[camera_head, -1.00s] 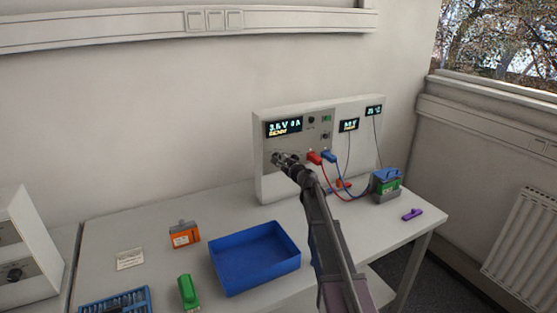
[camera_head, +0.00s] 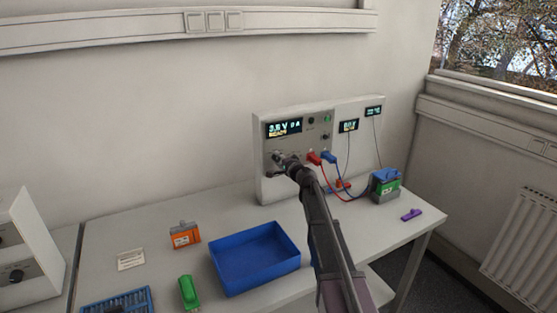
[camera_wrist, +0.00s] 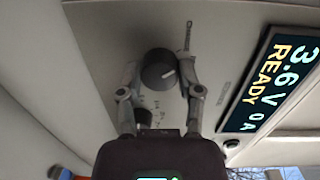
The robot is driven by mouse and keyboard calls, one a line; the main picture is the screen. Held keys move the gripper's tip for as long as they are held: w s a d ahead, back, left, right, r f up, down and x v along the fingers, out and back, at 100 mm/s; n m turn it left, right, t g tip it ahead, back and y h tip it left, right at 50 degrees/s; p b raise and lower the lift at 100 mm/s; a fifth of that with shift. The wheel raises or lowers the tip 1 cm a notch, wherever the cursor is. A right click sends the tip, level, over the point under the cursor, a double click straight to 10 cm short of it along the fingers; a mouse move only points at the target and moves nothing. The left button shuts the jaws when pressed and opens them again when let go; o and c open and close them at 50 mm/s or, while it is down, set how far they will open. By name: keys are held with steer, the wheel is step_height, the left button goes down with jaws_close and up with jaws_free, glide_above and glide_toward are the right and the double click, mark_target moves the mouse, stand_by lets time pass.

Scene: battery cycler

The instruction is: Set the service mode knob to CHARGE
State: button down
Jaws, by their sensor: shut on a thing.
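The battery cycler (camera_head: 262,150) stands at the back of the table. Its display (camera_head: 284,128) shows 3.6 V, 0 A and READY, and it also shows in the wrist view (camera_wrist: 272,82). A round dark knob (camera_wrist: 159,70) with a pale pointer line sits on the front panel. My gripper (camera_wrist: 160,82) has one finger on each side of this knob and is shut on it. In the head view my gripper (camera_head: 279,159) is at the panel's lower left and covers the knob.
Red (camera_head: 314,158) and blue (camera_head: 329,156) plugs with cables sit just right of my gripper. A green battery with a blue top (camera_head: 386,186) stands at the right. A blue tray (camera_head: 255,288) and an orange battery (camera_head: 184,236) are in front, at left.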

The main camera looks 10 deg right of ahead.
steer(key=shift+w+n, duration=0.2)
steer(key=shift+n, duration=0.3)
steer(key=shift+c, duration=1.3)
jaws_free()
steer(key=shift+s+m, duration=0.15)
steer(key=shift+m, duration=0.15)
